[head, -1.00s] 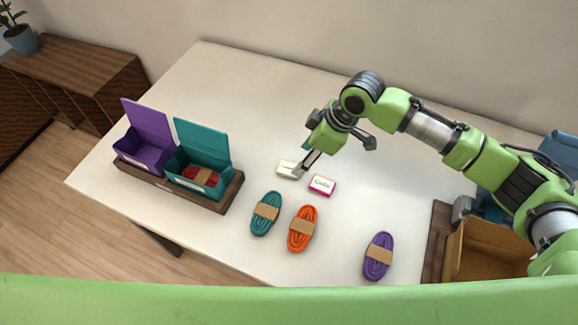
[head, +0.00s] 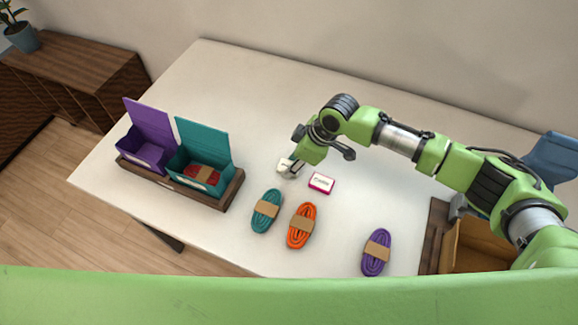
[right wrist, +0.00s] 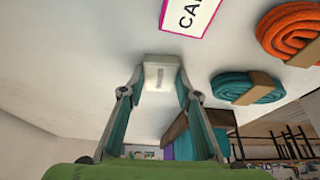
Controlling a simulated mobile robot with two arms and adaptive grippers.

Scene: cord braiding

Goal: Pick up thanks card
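A small white card (head: 283,164) lies on the table, partly hidden by my right gripper (head: 294,170). In the right wrist view the white card (right wrist: 161,75) is between the two fingertips of my right gripper (right wrist: 162,84), its lettering too small to read. The fingers are apart, one on each side of the card, with little room between; firm contact does not show. A pink-edged white card (head: 321,183) lies just to the right, and its lettering starting "CA" shows in the right wrist view (right wrist: 190,14). My left gripper is not in view.
Teal (head: 266,211), orange (head: 302,226) and purple (head: 377,252) cord bundles lie in front. A wooden tray (head: 228,196) at left holds an open purple box (head: 148,150) and an open teal box (head: 200,160) with a red bundle inside. A cardboard box (head: 480,248) stands at right.

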